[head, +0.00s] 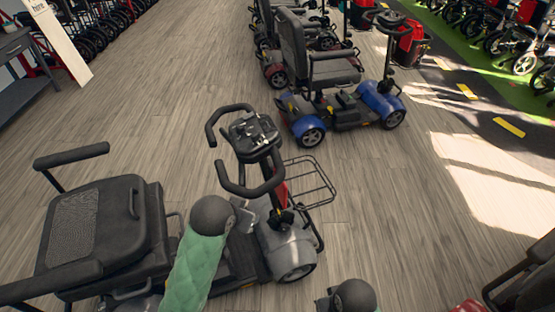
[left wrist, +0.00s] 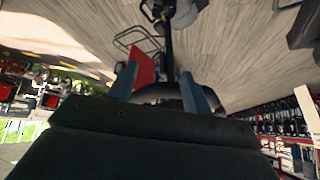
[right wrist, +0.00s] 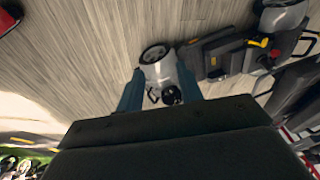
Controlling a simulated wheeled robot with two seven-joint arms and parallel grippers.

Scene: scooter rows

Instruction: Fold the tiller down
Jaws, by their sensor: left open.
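The nearest grey scooter (head: 283,245) has its tiller (head: 257,140) standing up, with black looped handlebars and a control panel on top. A dark tiller post shows in the left wrist view (left wrist: 168,38), beside a red panel (left wrist: 144,68). My left gripper (head: 247,214) is over the footwell, between seat and tiller, low beside the post. Its fingers (left wrist: 158,82) are apart, and I see nothing held. My right gripper (right wrist: 160,80) is open and empty, its fingers apart with the grey front fender and wheel (right wrist: 155,53) seen beyond them.
The scooter's black seat (head: 105,230) with armrests is at left, and a wire basket (head: 308,183) is on the tiller's front side. A blue scooter (head: 345,105) stands behind. Another dark seat (head: 525,280) is at lower right. Open wood floor (head: 410,200) lies right of the scooter.

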